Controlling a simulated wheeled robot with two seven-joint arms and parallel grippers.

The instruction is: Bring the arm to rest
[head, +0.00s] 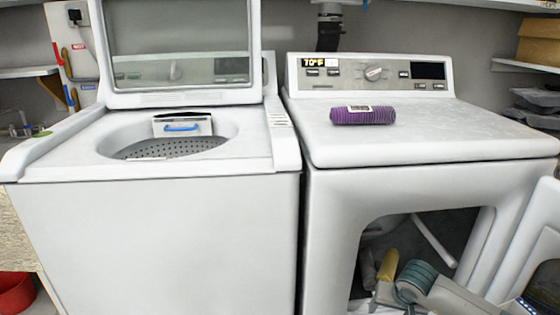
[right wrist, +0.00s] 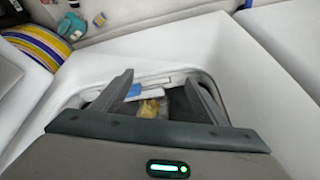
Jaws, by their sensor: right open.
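My right gripper (right wrist: 158,82) is open in the right wrist view, its two dark fingers spread apart. A yellow thing (right wrist: 152,108) shows between and beyond the fingers, with blue and white things behind it; I cannot tell what they are, and nothing is visibly gripped. In the head view, part of my right arm shows low at the right, by the opening of the dryer (head: 430,140). A yellow piece (head: 388,264) shows there too. The fingertips are not clear in that view. My left gripper is not in view.
A washer (head: 160,235) with its lid up stands at the left, a white box with a blue handle (head: 182,125) in its tub. A purple roll (head: 364,115) lies on the dryer. The dryer door (head: 530,235) stands open at the right. A red bucket (head: 14,292) is at the lower left.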

